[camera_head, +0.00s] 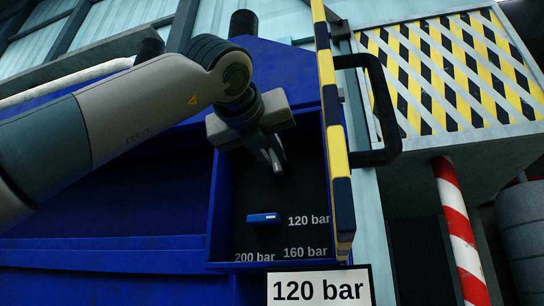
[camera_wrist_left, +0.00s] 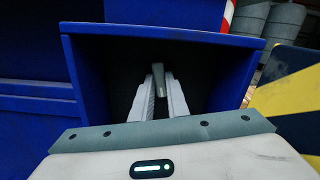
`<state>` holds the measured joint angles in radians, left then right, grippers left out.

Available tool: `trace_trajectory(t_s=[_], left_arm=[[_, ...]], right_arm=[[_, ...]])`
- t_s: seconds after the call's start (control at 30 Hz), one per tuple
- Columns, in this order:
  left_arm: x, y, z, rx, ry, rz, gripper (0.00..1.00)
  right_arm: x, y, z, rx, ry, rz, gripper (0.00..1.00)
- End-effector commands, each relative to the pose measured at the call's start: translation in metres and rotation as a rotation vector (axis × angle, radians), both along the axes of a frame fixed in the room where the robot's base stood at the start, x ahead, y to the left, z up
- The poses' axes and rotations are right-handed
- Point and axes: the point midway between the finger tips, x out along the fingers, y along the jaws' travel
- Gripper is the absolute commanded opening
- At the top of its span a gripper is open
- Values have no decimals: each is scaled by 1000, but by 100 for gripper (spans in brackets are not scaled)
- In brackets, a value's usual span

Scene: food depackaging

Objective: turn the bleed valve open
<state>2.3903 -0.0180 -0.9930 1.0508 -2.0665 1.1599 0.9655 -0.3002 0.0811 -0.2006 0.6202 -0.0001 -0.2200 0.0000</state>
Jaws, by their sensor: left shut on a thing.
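My left gripper (camera_head: 277,165) reaches from the upper left into an open blue compartment. In the left wrist view its two pale fingers (camera_wrist_left: 159,95) are shut on a narrow grey piece (camera_wrist_left: 158,75), which looks like the bleed valve's handle. The fingers mostly hide this piece in the head view, so its turn angle cannot be told there. A blue selector knob (camera_head: 263,218) with a white mark sits below the gripper, apart from it. Labels for 120, 160 and 200 bar stand around the knob. My right gripper is in neither view.
The blue compartment walls (camera_head: 217,215) close in around the gripper. A yellow-and-black striped door (camera_head: 333,130) with a black handle (camera_head: 391,110) stands open at the right. A 120 bar sign (camera_head: 319,289) hangs below. A red-and-white post (camera_head: 457,225) stands further right.

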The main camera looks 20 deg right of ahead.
Motion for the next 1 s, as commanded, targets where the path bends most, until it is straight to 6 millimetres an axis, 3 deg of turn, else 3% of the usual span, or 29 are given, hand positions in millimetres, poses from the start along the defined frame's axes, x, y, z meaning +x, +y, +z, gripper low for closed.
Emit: trace_trajectory(t_s=[1.0], left_arm=[[1,-2,-4,807,-534,-5,0]], right_arm=[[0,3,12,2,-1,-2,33]])
